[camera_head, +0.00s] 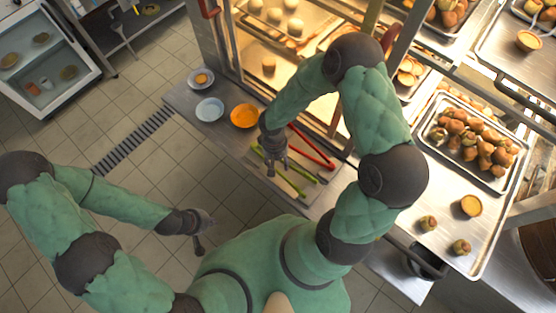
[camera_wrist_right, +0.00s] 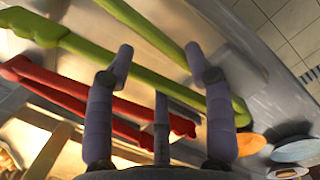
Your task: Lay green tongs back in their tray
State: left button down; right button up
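The green tongs (camera_head: 303,174) lie on the metal counter at the middle of the head view, partly hidden by my right gripper. In the right wrist view the green tongs (camera_wrist_right: 160,79) spread as two long arms, one crossing behind my fingers. I cannot clearly make out the tongs' tray. My left gripper (camera_head: 200,238) hangs over the floor, away from the counter; its fingers are too small to read.
Red tongs (camera_head: 312,148) lie beside the green ones. An orange bowl (camera_head: 244,116), a pale blue dish (camera_head: 210,109) and a small plate (camera_head: 202,78) stand further left on the counter. A lit glass cabinet rises behind. A tray of brown food (camera_head: 436,138) is at right.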

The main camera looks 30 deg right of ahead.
jog(key=shift+f, duration=0.2)
jog(key=o, duration=0.6)
jog(key=shift+o, duration=0.2)
notch_tip(320, 180, up, 12)
jog(key=w, duration=0.1)
jog(key=shift+w+a, duration=0.2)
